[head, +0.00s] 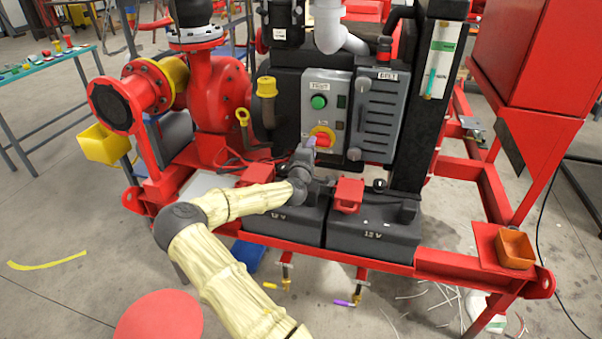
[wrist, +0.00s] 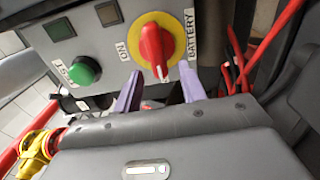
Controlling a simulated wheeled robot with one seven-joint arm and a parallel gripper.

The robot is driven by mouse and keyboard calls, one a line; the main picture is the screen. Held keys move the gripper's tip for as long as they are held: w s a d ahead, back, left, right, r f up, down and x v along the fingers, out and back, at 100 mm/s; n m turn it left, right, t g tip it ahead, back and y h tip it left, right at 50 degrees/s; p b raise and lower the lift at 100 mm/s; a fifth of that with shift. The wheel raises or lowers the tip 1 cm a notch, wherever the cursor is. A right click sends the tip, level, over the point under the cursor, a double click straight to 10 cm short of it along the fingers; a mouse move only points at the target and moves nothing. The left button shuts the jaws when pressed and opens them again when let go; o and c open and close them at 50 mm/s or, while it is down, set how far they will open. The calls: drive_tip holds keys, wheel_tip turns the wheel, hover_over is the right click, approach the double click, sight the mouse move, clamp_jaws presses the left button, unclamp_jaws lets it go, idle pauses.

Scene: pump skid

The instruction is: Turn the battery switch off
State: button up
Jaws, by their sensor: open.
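The battery switch is a red knob on a round yellow plate (wrist: 155,45), with a BATTERY label beside it and a short label, ON or NO, on its other side. In the head view the switch (head: 323,136) sits low on the grey control panel (head: 336,88). My gripper (wrist: 161,70) is open, its two purple fingertips apart on either side of the knob's lower end in the wrist view. I cannot tell whether they touch it. In the head view my gripper (head: 310,143) is just left of and below the switch, partly covering it.
A green button (head: 319,102) is above the switch. Two dark 12 V batteries (head: 373,228) with red terminal covers (head: 348,194) sit below the panel. Red wires (wrist: 238,62) run close beside the gripper. A red pump (head: 212,95) stands at left.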

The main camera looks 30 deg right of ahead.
drive_tip(key=v, duration=1.4)
drive_tip(key=shift+s+a+b, duration=0.2)
drive_tip(key=shift+b, duration=0.1)
